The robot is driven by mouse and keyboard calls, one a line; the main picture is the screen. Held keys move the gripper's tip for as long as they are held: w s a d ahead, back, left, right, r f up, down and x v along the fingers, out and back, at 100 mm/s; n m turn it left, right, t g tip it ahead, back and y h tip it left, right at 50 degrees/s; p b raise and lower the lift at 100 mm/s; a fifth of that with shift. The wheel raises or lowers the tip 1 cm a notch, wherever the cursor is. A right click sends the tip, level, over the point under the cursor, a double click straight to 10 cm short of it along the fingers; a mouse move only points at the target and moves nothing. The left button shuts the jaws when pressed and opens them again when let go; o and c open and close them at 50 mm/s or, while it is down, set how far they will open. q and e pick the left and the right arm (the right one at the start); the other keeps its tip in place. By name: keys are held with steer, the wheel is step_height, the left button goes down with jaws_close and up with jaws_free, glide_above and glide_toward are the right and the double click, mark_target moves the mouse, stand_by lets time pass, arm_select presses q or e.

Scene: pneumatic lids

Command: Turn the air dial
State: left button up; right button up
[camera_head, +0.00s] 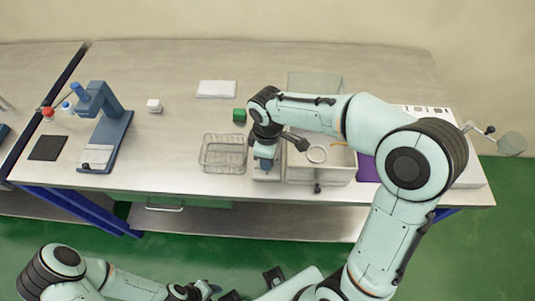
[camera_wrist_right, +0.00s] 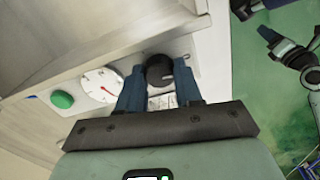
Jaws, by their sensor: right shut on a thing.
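The black air dial (camera_wrist_right: 160,72) sits on a light panel in the right wrist view, with a small pale mark on its face. My right gripper (camera_wrist_right: 160,84) has its two blue fingers on either side of the dial and is shut on it. In the head view my right gripper (camera_head: 265,166) points down at the front of the table, between the wire basket and the clear box; the dial is hidden there. A white gauge (camera_wrist_right: 101,85) with a red needle and a green button (camera_wrist_right: 62,99) are on the same panel. My left gripper (camera_head: 195,290) is low at the picture's bottom edge, its fingers unclear.
A wire basket (camera_head: 223,154) stands just left of my right gripper. A pale open box (camera_head: 320,172) with a white ring (camera_head: 317,154) stands just right. A blue press-like stand (camera_head: 106,130) is at the left. The table between is clear.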

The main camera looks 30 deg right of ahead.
arm_select(q)
steer(key=shift+w+r, duration=0.15)
steer(key=shift+r, duration=0.1)
arm_select(e)
steer(key=shift+r+n, duration=0.1)
steer(key=shift+n, duration=0.8)
steer(key=o, duration=1)
steer(key=shift+o, duration=0.2)
arm_select(q)
steer(key=shift+w+r+p, duration=0.85)
steer(key=shift+r+p, duration=0.25)
steer(key=shift+r, duration=0.05)
arm_select(e)
step_height(320, 180, up, 13)
steer(key=shift+r, duration=0.15)
